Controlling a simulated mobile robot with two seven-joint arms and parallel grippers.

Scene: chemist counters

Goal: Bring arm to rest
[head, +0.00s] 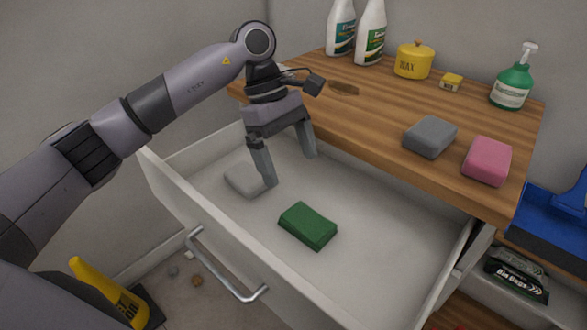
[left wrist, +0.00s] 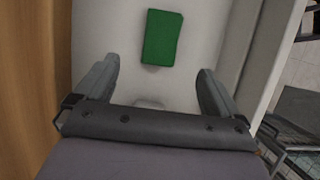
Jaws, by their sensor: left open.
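My left arm comes in from the left in the head view and reaches over an open white drawer (head: 375,255). My left gripper (head: 290,172) points down over the drawer, its two fingers apart with nothing between them. It also shows open in the left wrist view (left wrist: 157,90). A light grey block (head: 243,181) lies in the drawer beside one finger, partly hidden in the left wrist view. A green sponge (head: 307,226) lies flat on the drawer floor, apart from the fingers; it shows in the left wrist view (left wrist: 161,38). My right gripper is not in view.
The wooden counter (head: 380,115) behind the drawer bears a grey block (head: 430,137), a pink block (head: 487,161), a yellow wax pot (head: 413,61), a green spray bottle (head: 512,85) and white bottles (head: 371,35). The drawer handle (head: 225,270) sticks out in front. A yellow object (head: 105,290) stands on the floor.

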